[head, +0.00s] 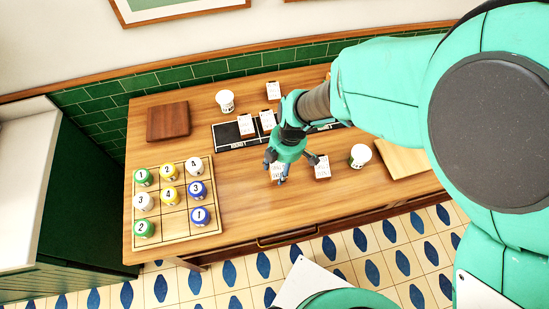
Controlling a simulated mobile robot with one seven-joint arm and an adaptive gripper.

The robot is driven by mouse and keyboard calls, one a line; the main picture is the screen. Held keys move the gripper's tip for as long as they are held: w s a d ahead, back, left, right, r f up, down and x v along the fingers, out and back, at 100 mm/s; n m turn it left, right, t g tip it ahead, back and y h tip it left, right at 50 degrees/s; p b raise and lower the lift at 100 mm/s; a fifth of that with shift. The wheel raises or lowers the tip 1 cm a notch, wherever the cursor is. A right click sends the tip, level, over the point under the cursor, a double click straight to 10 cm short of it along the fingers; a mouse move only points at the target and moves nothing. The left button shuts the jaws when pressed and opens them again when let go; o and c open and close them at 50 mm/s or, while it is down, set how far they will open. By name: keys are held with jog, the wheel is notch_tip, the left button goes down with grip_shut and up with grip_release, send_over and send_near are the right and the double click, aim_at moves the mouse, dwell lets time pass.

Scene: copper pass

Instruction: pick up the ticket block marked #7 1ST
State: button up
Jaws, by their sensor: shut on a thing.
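My gripper (279,166) is over the front middle of the wooden table, pointing down. It is shut on a white-faced ticket block (277,172), which shows partly between and below the fingers. The marking on this block is too small and covered to read. Another ticket block (322,167) lies just right of my gripper, near the front edge. More ticket blocks stand farther back: one (273,91) behind the black strip, and two on the strip, at its left (246,126) and middle (268,120). Their markings are not readable here.
A board with a grid (177,225) holds several numbered green, yellow, white and blue pieces at the left. A dark wooden square (168,121) lies behind it. White cups stand at the back (225,101) and right (360,156). A pale board (402,158) lies at the right.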

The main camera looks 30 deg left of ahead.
jog(key=s+d, duration=0.4)
jog(key=d, duration=0.1)
jog(key=s+d+r, duration=0.1)
jog(key=s+d, duration=0.1)
jog(key=d, duration=0.1)
jog(key=shift+s, duration=0.4)
